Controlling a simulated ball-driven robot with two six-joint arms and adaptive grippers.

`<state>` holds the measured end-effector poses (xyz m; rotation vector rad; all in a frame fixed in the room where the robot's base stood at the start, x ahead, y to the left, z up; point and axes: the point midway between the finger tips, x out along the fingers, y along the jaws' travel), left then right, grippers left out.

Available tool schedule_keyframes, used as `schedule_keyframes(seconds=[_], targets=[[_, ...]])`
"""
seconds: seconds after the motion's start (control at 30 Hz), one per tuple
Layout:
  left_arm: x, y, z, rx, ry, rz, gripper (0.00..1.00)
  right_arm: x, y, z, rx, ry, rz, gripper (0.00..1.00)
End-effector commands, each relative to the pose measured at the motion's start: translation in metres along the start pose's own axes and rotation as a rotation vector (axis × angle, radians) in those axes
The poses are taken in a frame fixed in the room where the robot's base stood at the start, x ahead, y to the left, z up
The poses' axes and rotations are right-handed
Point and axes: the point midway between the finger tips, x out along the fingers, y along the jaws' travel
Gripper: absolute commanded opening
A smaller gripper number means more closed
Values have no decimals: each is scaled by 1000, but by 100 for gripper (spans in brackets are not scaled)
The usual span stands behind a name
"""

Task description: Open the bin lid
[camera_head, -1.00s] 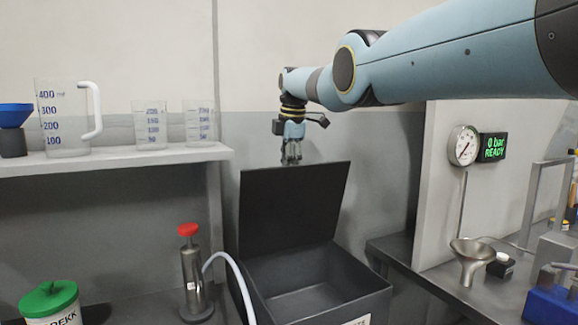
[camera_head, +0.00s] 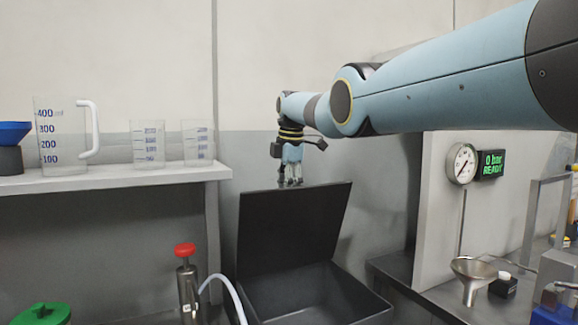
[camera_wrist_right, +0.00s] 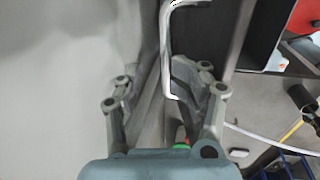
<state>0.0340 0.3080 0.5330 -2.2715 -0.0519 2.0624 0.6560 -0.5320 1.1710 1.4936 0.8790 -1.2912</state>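The dark grey bin (camera_head: 375,303) stands below the middle of the head view, its front cut off by the lower edge. Its lid (camera_head: 290,225) is raised and stands up steeply at the back, leaving the bin's inside exposed. My right gripper (camera_head: 291,183) points down at the lid's top edge; whether it touches the lid cannot be told. In the wrist view, the fingers of my right gripper (camera_wrist_right: 160,95) are spread apart, with nothing clearly held between them. My left gripper is not in view.
A shelf (camera_head: 120,181) on the left carries a measuring jug (camera_head: 60,140) and two beakers. A red-topped cylinder (camera_head: 187,290) with a white hose stands left of the bin. On the right, a bench holds a metal funnel (camera_head: 474,272) near a gauge (camera_head: 461,163).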

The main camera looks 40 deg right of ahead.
Motion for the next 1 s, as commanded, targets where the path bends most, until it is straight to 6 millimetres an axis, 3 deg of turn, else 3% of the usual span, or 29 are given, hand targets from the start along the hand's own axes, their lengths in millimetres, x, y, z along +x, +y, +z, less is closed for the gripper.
schedule_keyframes(seconds=[0.17,0.3,0.53,0.7,1.0], targets=[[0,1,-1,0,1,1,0,-17,-2,-2,-4,1,3,34],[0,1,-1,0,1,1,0,-58,-2,-2,-3,2,10,34],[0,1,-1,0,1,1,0,-105,-4,-1,-1,1,11,34],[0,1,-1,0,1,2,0,-121,-5,0,-1,0,11,34],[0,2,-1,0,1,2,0,-124,-5,0,-1,0,12,34]])
